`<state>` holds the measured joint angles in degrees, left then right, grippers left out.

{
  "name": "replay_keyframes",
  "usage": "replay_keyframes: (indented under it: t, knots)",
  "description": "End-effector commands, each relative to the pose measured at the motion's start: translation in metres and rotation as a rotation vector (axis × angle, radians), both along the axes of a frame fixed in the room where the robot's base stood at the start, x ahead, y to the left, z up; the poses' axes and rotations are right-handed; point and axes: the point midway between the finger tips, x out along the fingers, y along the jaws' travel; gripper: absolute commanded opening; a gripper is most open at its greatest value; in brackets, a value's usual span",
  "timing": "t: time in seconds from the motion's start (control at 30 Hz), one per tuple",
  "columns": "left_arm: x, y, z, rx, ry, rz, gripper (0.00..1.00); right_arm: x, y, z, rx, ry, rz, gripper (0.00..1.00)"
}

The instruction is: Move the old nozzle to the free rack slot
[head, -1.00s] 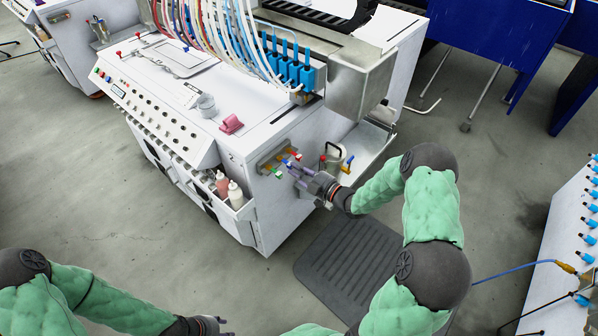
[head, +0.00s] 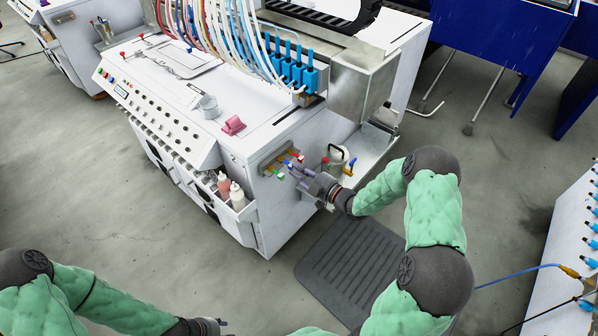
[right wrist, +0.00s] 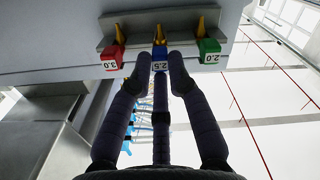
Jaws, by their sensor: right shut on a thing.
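A small nozzle rack (head: 270,157) is fixed to the end face of the white machine. In the right wrist view the rack bar (right wrist: 128,30) has three colored nozzle blocks in a row: red 3.0 (right wrist: 112,58), blue 2.5 (right wrist: 160,62) and green 2.0 (right wrist: 208,52). My right gripper (right wrist: 160,68) is shut on the blue 2.5 nozzle, with one finger on each side. The blue nozzle is at the rack, between red and green; I cannot tell whether it is seated. In the head view my right gripper (head: 298,171) reaches the rack. My left gripper (head: 212,325) is low, far from the rack, its fingers unclear.
The machine (head: 190,110) carries a pink block (head: 233,125) and a grey cup (head: 207,106). Bottles (head: 237,195) stand in its side tray. A pot (head: 338,158) stands right of my right gripper. A dark mat (head: 345,265) lies on the open floor.

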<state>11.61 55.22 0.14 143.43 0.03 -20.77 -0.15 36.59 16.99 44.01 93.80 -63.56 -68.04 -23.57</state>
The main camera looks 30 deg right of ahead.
Motion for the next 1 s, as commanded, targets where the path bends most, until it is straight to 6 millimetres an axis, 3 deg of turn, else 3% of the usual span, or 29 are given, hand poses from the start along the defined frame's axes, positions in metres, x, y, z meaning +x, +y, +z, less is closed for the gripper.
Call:
replay_keyframes:
  t: [1.0]
  knots:
    - [0.0, 0.0, -0.0059, 0.0, 0.0, 0.0, 0.4, 0.0, 0.0001, -0.004, 0.0, 0.0, 0.0, 0.0]
